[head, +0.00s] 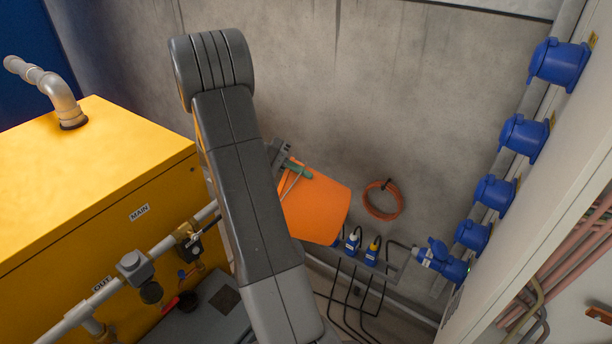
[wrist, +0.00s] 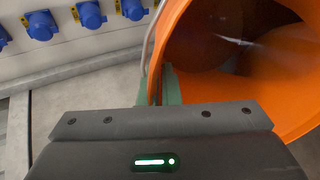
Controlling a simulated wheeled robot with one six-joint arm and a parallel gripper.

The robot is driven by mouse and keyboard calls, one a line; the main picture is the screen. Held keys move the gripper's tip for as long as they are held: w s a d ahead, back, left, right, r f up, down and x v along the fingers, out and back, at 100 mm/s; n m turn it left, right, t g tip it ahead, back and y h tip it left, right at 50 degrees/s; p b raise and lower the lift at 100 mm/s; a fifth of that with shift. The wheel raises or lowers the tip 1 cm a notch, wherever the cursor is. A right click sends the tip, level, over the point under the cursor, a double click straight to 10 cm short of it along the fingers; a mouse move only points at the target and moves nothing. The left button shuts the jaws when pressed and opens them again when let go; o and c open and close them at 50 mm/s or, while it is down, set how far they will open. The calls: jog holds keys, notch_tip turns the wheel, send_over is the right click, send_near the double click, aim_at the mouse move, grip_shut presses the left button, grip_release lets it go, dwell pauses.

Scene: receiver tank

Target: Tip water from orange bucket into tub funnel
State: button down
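The orange bucket (head: 318,208) hangs in the air right of my arm in the head view, tilted. My gripper (head: 291,170) is at its upper left side, partly hidden by my arm. In the wrist view the green fingertips (wrist: 161,85) are shut on the rim of the bucket (wrist: 291,118), with a thin wire handle beside them. The bucket's inside is partly visible, with a pale streak on dark shading; I cannot tell how much water it holds. A grey tub-like box (head: 205,318) sits low, partly behind my arm. I cannot clearly make out its funnel.
A yellow tank (head: 95,160) with grey pipes and valves stands at left. Blue sockets (head: 525,137) line the cabinet at right. Plugs with black cables (head: 353,243) sit low by the wall.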

jog(key=shift+w+a+r, duration=0.1)
jog(key=shift+a+r, duration=0.05)
jog(key=shift+a, duration=0.15)
jog(key=shift+w+a+r+g+h+p, duration=0.15)
jog(key=shift+a+r+h, duration=0.1)
jog(key=shift+a+h, duration=0.25)
jog(key=shift+w+a+r+g+h+p, duration=0.15)
jog(key=shift+a+r+h, duration=0.1)
jog(key=shift+a+h, duration=0.3)
jog(key=shift+w+a+r+h+p, duration=0.15)
jog(key=shift+a+r+h, duration=0.15)
jog(key=shift+a, duration=0.35)
dwell(0.4)
